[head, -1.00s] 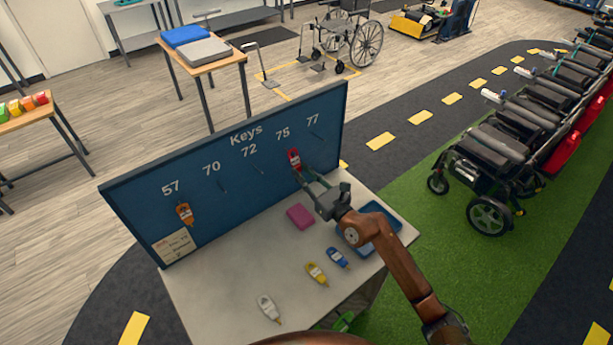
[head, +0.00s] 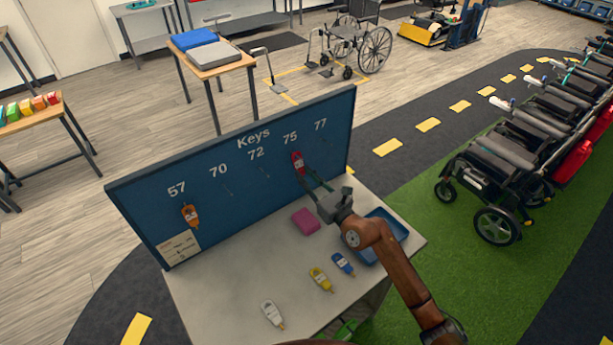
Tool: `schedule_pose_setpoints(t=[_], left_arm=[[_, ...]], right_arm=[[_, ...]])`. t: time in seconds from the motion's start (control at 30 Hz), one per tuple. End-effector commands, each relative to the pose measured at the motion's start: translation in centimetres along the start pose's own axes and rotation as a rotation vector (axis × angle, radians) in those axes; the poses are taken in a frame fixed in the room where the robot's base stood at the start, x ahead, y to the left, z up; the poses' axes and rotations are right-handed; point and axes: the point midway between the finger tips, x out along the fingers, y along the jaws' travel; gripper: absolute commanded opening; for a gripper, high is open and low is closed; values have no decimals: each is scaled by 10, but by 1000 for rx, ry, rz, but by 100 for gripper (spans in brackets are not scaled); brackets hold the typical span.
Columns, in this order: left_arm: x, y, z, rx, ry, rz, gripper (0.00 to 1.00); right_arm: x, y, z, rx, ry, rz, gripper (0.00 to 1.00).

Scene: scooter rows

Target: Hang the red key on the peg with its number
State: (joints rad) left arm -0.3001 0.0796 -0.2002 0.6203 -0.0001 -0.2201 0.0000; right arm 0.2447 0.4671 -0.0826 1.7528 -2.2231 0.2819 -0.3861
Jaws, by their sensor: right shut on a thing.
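The red key (head: 298,161) is upright against the blue key board (head: 226,193), just below the number 75. My right gripper (head: 304,176) is shut on the red key's lower part, its fingers reaching up to the board from the table side. Whether the key's hole is around the peg under 75 is too small to tell. The board carries the numbers 57, 70, 72, 75 and 77, with thin pegs below them. An orange key (head: 190,216) hangs under 57. My left gripper is not in view.
On the white table (head: 224,298) lie a white key (head: 271,315), a yellow key (head: 320,280), a blue key (head: 343,264) and a pink block (head: 306,221). A blue tray (head: 399,228) is under my right forearm. Scooters (head: 494,170) stand at right.

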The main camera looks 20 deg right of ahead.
Motion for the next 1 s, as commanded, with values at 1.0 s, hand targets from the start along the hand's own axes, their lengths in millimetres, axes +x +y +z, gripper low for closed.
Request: schedule_pose_setpoints(t=[1.0], left_arm=[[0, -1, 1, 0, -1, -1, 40]], right_arm=[[-34, 0, -2, 1, 4, -1, 40]])
